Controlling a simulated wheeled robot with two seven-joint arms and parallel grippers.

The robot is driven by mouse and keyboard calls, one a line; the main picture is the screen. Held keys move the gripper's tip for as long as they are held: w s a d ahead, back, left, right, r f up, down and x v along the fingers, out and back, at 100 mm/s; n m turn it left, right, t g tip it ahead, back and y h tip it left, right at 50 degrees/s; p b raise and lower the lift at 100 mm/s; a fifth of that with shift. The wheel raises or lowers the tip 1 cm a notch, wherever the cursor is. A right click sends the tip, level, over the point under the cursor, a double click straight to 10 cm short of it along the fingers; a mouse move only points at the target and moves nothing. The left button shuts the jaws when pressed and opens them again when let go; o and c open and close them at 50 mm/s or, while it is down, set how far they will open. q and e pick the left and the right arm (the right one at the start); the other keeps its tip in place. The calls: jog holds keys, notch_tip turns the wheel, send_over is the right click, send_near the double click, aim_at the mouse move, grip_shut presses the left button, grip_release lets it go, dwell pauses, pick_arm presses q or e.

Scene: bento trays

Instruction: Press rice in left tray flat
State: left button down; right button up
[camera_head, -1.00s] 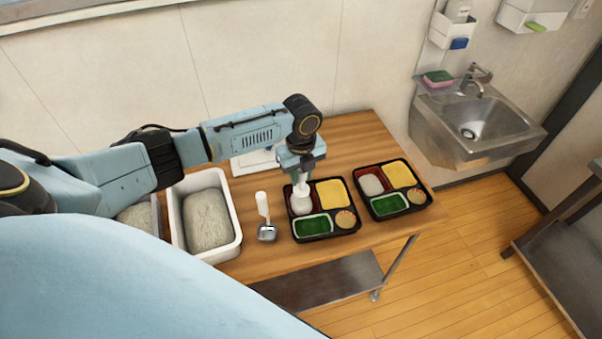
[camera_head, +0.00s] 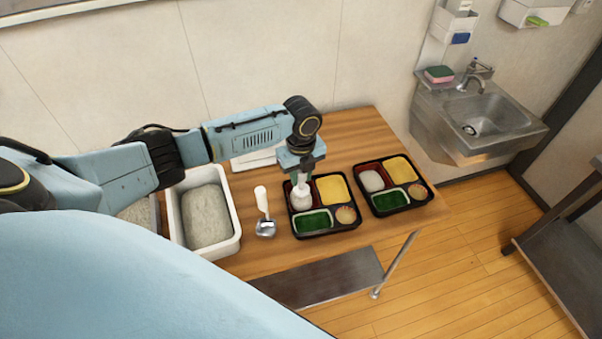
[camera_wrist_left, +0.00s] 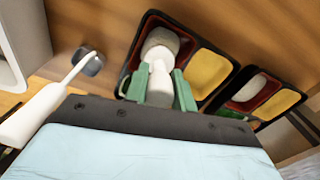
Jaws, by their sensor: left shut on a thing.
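The left tray (camera_head: 327,235) is black with several compartments. My left gripper (camera_head: 303,178) is above its upper left compartment, shut on a white pressing tool (camera_head: 301,197). The tool points down into that compartment and covers most of the rice there in the head view. In the left wrist view my left gripper's green fingers (camera_wrist_left: 158,88) hold the tool's white handle (camera_wrist_left: 160,86). A pale round shape (camera_wrist_left: 161,39) shows at the tool's far end; I cannot tell tool head from rice, nor how flat the rice is. My right gripper is out of view.
The right tray (camera_head: 393,213) is beside it, with white rice (camera_head: 372,181). A white-handled scoop (camera_head: 262,200) lies left of the left tray. A white bin of rice (camera_head: 235,244) stands further left. Bare table (camera_head: 360,130) lies behind the trays; a sink (camera_head: 485,120) is right.

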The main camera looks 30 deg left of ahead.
aim_at(301, 184)
pick_arm(q)
jog(key=shift+f+b, duration=0.75)
jog(key=shift+f, duration=0.55)
jog(key=shift+f, duration=0.25)
dwell(1.2)
jog(key=shift+s+f, duration=0.15)
dwell(0.4)
dwell(1.1)
jog(key=shift+f+p, duration=0.15)
jog(key=shift+p, duration=0.15)
dwell(0.5)
notch_tip(301, 184, up, 5)
jog(key=p, duration=0.5)
jog(key=shift+r, duration=0.2)
jog(key=shift+r+p, duration=1.25)
jog(key=shift+r, duration=0.15)
jog(key=shift+w, duration=0.2)
